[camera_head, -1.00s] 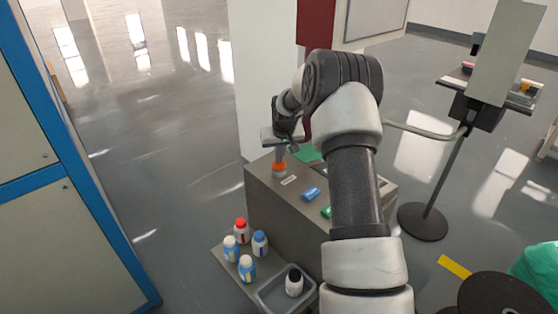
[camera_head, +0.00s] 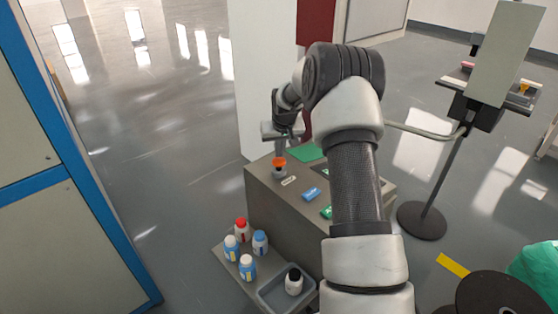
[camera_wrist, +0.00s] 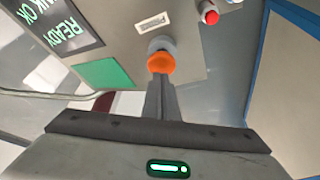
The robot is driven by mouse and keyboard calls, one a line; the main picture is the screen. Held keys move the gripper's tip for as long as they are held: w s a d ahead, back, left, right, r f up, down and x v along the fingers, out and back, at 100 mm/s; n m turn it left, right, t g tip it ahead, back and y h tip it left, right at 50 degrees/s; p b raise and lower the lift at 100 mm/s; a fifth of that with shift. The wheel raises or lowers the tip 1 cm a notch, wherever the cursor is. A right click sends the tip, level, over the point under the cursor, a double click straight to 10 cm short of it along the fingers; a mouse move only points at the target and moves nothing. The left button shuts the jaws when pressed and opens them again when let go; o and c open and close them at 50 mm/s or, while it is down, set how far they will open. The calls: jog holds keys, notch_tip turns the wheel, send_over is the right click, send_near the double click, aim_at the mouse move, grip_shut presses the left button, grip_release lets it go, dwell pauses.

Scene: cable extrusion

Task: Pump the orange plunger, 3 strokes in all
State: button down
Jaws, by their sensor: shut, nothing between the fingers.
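The orange plunger (camera_head: 279,161) stands raised above its grey collar (camera_head: 279,173) on top of the grey cabinet (camera_head: 262,196), near the left corner. It also shows in the wrist view (camera_wrist: 161,63), just beyond my fingertips. My gripper (camera_head: 281,152) is shut and empty, pointing down directly above the plunger. The closed fingers also show in the wrist view (camera_wrist: 160,82). The fingertips are very close to the plunger's top; I cannot tell whether they touch it.
The cabinet top carries a blue block (camera_head: 311,194), a green pad (camera_head: 307,152) and a dark READY display (camera_wrist: 62,25). Several bottles (camera_head: 241,229) stand on a low shelf at the front, beside a grey tray (camera_head: 270,296). A white pillar (camera_head: 258,80) rises behind.

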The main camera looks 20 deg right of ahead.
jog(key=shift+r, duration=0.1)
notch_tip(320, 180, up, 6)
jog(key=p, duration=0.3)
jog(key=shift+p, duration=0.3)
dwell(0.3)
